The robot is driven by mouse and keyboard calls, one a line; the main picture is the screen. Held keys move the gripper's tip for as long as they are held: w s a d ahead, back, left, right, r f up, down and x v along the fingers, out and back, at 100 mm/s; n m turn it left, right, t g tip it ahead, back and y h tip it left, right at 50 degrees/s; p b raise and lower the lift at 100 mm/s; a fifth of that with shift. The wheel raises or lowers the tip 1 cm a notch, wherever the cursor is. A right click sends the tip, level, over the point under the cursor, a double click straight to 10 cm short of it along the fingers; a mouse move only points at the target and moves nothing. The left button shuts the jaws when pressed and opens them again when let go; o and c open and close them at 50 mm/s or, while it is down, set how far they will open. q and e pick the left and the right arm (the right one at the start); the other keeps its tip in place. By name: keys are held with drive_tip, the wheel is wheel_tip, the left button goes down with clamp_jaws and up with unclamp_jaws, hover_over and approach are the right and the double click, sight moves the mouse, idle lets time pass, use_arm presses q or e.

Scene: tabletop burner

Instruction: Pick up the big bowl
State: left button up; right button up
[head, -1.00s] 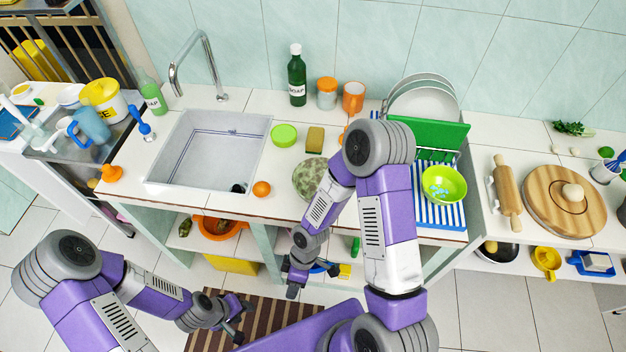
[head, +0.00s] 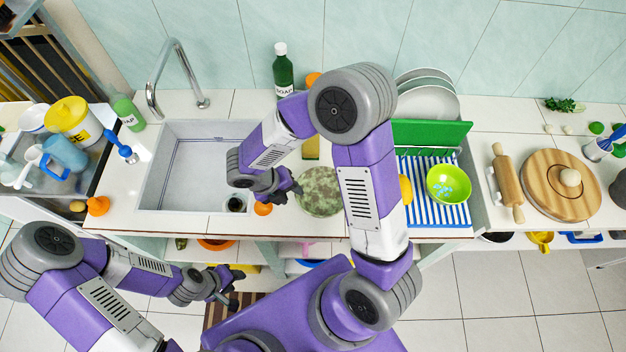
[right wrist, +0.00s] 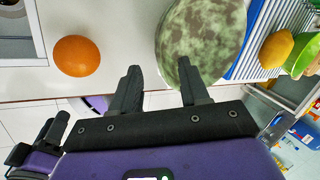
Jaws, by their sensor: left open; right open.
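A round, mottled green, bowl-like thing (head: 320,192) lies on the counter between the sink and the striped mat. I cannot tell whether it is the big bowl. In the right wrist view it (right wrist: 205,35) lies just beyond the fingers. A lime-green bowl (head: 449,184) stands on the striped mat; it shows partly at the right edge of the right wrist view (right wrist: 300,56). My right gripper (head: 291,187) is open and empty, beside the mottled thing's left edge. It shows in its wrist view (right wrist: 158,78). My left gripper (head: 231,297) is open, low before the counter.
An orange (head: 263,208) lies at the counter's front edge, left of the mottled thing. The sink (head: 185,170) is further left. A yellow fruit (head: 405,190) lies near the blue-striped mat (head: 420,213). A green soap bottle (head: 284,72) stands behind. A shelf runs below the counter.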

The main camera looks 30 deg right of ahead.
sight(298, 199)
drive_tip(key=x, duration=0.2)
drive_tip(key=b+x, duration=0.1)
drive_tip(key=x, duration=0.1)
drive_tip(key=b+x, duration=0.1)
drive_tip(key=x, duration=0.2)
drive_tip(key=shift+s, duration=0.35)
clamp_jaws()
